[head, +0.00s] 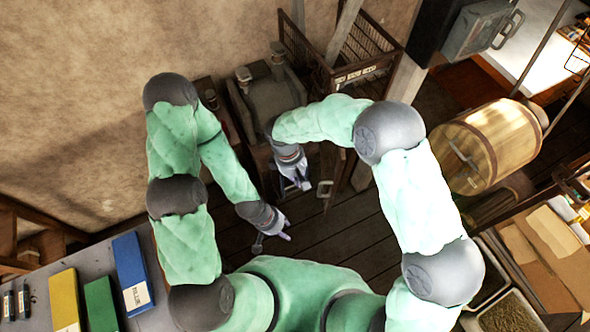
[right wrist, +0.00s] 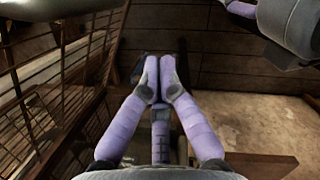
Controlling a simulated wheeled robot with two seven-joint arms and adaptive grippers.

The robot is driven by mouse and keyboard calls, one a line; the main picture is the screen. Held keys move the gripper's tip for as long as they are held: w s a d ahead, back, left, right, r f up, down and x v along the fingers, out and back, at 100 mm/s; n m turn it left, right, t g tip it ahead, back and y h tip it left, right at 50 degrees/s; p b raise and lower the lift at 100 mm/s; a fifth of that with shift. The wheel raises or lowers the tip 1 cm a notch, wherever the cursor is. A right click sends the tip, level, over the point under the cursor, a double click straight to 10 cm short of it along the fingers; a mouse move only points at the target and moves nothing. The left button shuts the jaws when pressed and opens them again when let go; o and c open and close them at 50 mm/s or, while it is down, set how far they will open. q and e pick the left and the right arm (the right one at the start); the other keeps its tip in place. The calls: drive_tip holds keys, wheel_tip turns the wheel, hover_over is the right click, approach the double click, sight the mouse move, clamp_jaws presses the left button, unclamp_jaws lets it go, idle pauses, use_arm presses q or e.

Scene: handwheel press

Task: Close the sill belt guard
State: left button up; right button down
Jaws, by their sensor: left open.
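A brown slatted guard (head: 368,62) with a pale label strip stands at the top centre of the head view, beside a post. Similar slats (right wrist: 62,85) fill the left side of the right wrist view. I cannot tell how far it is open. My right gripper (head: 298,182) is below the guard, apart from its slats. In the right wrist view its purple fingers (right wrist: 159,80) meet at the tips, in front of a dark bracket. Nothing is clearly seen between them. My left gripper (head: 276,240) is open and empty, lower, over the plank floor.
A grey machine block (head: 270,98) stands left of the guard. A metal handle (head: 325,189) shows just right of my right gripper. A wooden barrel (head: 492,146) is at the right. A bench (head: 30,275) with coloured binders is at lower left.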

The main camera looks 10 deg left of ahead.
use_arm(q)
drive_tip(key=shift+r, duration=0.2)
use_arm(e)
drive_tip(key=d, duration=0.1)
drive_tip(key=s+d, duration=0.1)
drive_tip(key=d, duration=0.1)
drive_tip(key=shift+s+d+f, duration=0.25)
drive_tip(key=shift+s+d, duration=0.05)
drive_tip(key=shift+d, duration=0.1)
drive_tip(key=shift+d, duration=0.2)
